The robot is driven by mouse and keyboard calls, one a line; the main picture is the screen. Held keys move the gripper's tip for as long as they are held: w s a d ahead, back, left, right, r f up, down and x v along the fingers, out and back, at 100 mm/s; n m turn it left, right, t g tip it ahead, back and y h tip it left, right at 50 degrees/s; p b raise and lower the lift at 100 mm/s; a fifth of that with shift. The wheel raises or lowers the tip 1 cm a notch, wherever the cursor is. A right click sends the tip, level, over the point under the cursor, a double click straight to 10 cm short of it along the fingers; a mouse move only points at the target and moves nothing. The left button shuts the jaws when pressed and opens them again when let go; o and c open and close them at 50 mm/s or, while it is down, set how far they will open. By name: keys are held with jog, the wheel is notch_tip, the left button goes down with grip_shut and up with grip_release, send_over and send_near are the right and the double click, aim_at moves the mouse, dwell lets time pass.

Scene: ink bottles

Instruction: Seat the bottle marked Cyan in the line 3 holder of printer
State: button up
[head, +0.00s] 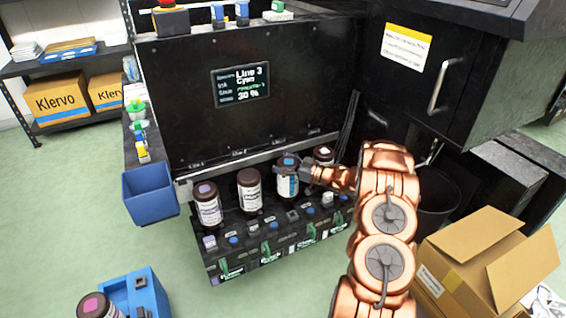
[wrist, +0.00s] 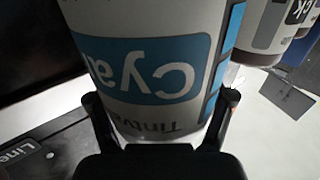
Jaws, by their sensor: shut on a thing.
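The Cyan bottle (head: 288,184) has a white and blue label and a dark cap, and is third from the left in the printer's row. My gripper (head: 306,172) reaches it from the right and is shut on it. In the wrist view the Cyan label (wrist: 160,75) appears upside down between the two fingers (wrist: 162,112). The bottle looks upright over the line 3 place of the black printer (head: 190,110); its base is hard to see, so I cannot tell whether it is fully down. The printer's screen (head: 241,85) reads Line 3, Cyan, 30 %.
Brown bottles (head: 207,204) and (head: 249,191) stand left of it, and a fourth (head: 323,155) stands close on the right, partly behind my arm. A blue bin (head: 150,192) hangs at left. An open carton (head: 490,262) stands right. A blue stand (head: 140,293) is at lower left.

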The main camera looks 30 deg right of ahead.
jog(key=o, duration=1.7)
jog(key=v, duration=1.2)
